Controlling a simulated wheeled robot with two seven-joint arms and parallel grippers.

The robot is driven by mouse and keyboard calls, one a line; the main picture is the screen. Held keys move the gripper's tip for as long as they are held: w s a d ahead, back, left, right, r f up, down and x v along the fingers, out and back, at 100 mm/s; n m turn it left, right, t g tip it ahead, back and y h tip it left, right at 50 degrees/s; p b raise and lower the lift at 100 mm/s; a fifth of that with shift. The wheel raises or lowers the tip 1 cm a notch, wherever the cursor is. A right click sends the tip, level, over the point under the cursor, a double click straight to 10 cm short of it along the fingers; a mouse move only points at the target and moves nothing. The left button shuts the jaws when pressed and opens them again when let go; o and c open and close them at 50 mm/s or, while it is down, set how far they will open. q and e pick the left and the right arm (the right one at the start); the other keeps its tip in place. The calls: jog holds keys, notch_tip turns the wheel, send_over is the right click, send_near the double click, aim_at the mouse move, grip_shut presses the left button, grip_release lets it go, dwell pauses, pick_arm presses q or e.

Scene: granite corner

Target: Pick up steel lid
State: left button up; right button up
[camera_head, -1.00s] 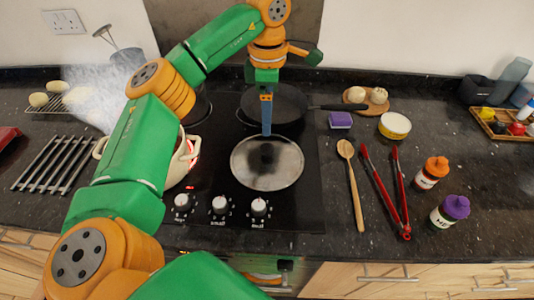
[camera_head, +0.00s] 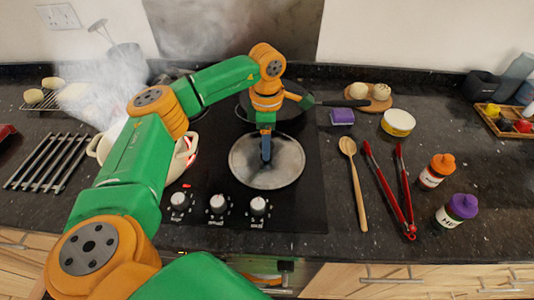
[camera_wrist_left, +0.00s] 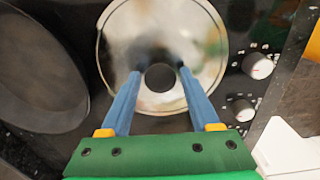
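The steel lid (camera_head: 286,168) lies flat on the black hob, a round shiny disc. It fills the upper middle of the left wrist view (camera_wrist_left: 205,35), with its dark round knob (camera_wrist_left: 160,77) at the centre. My left gripper (camera_head: 266,158) points down over the lid's middle and hides the knob in the head view. In the left wrist view, its blue fingers (camera_wrist_left: 159,73) are apart, one on each side of the knob, with gaps showing. Whether the fingertips are down at knob height is hard to tell. My right gripper is not in view.
A dark pan (camera_head: 290,116) sits behind the lid. A cream pot (camera_head: 103,148) stands left, partly behind my arm, with steam around it. Hob knobs (camera_head: 217,203) lie in front. A wooden spoon (camera_head: 356,190) and red tongs (camera_head: 388,190) lie right.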

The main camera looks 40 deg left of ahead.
pick_arm(q)
grip_shut()
dwell(1.1)
